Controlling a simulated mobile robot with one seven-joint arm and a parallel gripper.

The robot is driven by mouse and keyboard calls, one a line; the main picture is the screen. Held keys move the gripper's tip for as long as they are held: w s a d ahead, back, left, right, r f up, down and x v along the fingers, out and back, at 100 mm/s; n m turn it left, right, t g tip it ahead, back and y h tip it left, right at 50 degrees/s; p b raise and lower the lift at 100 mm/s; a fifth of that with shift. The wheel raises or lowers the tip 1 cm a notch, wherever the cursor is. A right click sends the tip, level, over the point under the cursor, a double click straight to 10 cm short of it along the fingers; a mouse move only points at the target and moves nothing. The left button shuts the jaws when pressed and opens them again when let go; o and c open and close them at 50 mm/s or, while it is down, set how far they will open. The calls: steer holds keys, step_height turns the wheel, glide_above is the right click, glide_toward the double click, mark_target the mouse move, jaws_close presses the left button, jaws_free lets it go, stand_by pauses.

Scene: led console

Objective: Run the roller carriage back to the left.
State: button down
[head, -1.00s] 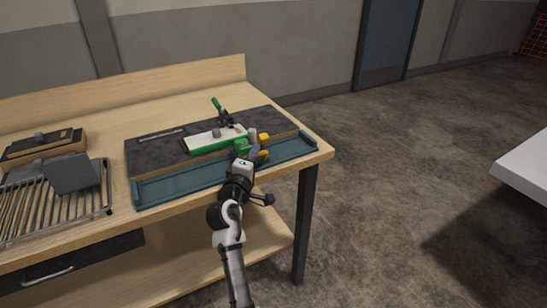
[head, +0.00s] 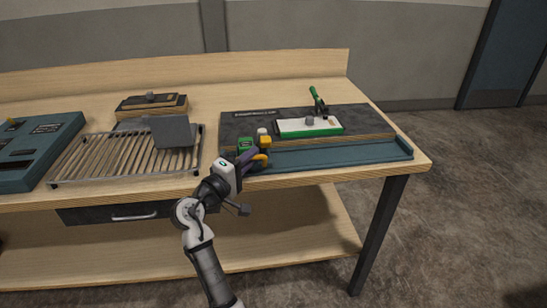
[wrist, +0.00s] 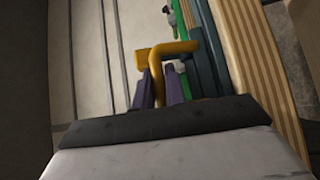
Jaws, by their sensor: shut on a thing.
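The roller carriage (head: 245,146) is a green block with yellow parts and a pale roller. In the head view it is at the left end of the blue rail tray (head: 340,156), along the front of the dark board. My gripper (wrist: 158,80) has purple fingers shut around the carriage's bent yellow handle (wrist: 172,48) in the wrist view. In the head view my gripper (head: 249,158) covers part of the carriage and handle.
A slatted rack (head: 120,160) with a grey plate (head: 172,131) stands left. A teal console (head: 35,150) is at far left.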

steer(key=shift+a, duration=1.4)
steer(key=c, duration=1.7)
jaws_free()
steer(key=shift+a, duration=0.2)
steer(key=shift+s+a+f, duration=0.15)
steer(key=shift+s+a, duration=0.15)
steer(key=shift+s, duration=0.15)
steer(key=b+v, duration=0.3)
steer(key=v, duration=1)
